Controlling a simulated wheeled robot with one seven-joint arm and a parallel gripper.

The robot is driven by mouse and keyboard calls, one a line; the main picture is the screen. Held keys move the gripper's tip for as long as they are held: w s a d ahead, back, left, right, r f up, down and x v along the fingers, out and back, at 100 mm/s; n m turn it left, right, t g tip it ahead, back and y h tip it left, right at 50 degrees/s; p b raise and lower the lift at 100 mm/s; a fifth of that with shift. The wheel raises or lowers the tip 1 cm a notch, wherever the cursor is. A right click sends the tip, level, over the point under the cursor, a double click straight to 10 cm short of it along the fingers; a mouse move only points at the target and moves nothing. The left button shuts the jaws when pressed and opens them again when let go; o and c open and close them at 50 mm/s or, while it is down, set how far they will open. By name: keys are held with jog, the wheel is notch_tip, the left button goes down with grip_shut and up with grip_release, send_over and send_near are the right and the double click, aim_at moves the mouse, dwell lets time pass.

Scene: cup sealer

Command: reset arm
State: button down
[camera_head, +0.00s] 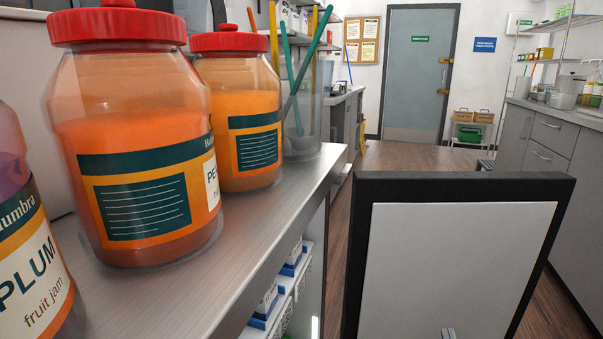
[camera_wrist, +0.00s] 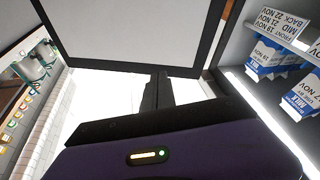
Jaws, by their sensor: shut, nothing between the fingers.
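My gripper (camera_wrist: 159,80) shows in the wrist view, with its purple housing at the bottom and its dark fingers together in the middle. It is shut with nothing held. The shelf side lies to its right in that view and a counter side to its left. No object touches the fingers. I cannot clearly make out my gripper in the head view.
In the head view, a metal shelf (camera_head: 262,218) on the left holds jam jars (camera_head: 137,140) (camera_head: 240,128) near its edge. Labelled cartons (camera_wrist: 272,58) stand below, also visible in the wrist view. A grey counter (camera_head: 545,135) is on the right. The floor (camera_head: 400,160) toward the door (camera_head: 420,75) looks clear.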

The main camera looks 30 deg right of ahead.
jog(key=s+a+f+n+g+y, duration=0.1)
jog(key=s+a+n+y, duration=0.1)
jog(key=s+a+y, duration=0.5)
jog(key=s+a+f+n+y, duration=0.15)
jog(key=s+a, duration=0.25)
jog(key=a, duration=0.7)
jog(key=s+a+f+n+g+y, duration=0.1)
jog(key=s+a+n+y, duration=0.1)
jog(key=s+a+y, duration=0.6)
jog(key=w+a+r+h+p, duration=0.1)
jog(key=w+r+h+p, duration=0.1)
jog(key=r+p, duration=2.4)
jog(key=shift+w+a+r+h+p, duration=0.15)
jog(key=shift+w+r+h+p, duration=0.2)
jog(key=shift+w+r, duration=0.2)
jog(key=c, duration=2.1)
grip_release()
jog(key=shift+f+m, duration=0.1)
jog(key=shift+m, duration=0.15)
